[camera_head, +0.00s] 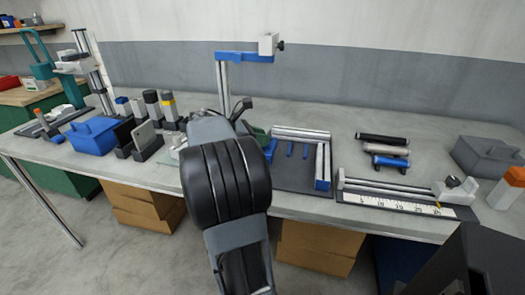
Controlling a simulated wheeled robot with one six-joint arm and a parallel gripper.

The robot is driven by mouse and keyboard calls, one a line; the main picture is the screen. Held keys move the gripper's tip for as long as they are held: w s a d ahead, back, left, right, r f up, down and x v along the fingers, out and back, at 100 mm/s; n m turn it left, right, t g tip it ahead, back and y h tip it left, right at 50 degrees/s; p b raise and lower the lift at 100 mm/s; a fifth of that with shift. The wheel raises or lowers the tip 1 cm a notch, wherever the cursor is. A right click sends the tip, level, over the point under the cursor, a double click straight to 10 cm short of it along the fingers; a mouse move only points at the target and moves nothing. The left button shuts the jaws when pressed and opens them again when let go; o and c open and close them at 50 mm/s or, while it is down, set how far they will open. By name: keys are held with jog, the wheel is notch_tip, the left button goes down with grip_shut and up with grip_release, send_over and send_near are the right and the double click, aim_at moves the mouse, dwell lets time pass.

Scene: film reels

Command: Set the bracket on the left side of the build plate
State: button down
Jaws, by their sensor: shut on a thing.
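My arm (227,180) reaches up from the bottom middle over the front edge of the bench. Its thick black and grey link hides what lies behind it, and I cannot make out my gripper or anything in it. I cannot pick out the bracket with certainty. A dark flat plate (290,178) with silver rails and small blue pieces lies just right of my arm. I cannot tell whether it is the build plate. Small dark and green parts (262,140) show beside the arm, partly hidden.
On the grey bench (345,206), a blue block (92,137) and several upright pieces stand left. A post with a blue arm (243,57) rises behind my arm. Right are rollers (388,161), a ruled fixture (405,203) and a grey box (487,157). Cardboard boxes (145,207) sit below.

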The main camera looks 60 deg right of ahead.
jog(key=shift+s+d+f, duration=0.2)
jog(key=shift+s+f, duration=0.1)
jog(key=shift+f, duration=0.15)
jog(key=shift+d+f+b, duration=0.1)
jog(key=shift+f+b, duration=0.45)
jog(key=shift+f, duration=1)
jog(key=shift+f, duration=0.2)
jog(key=c, duration=0.8)
grip_release()
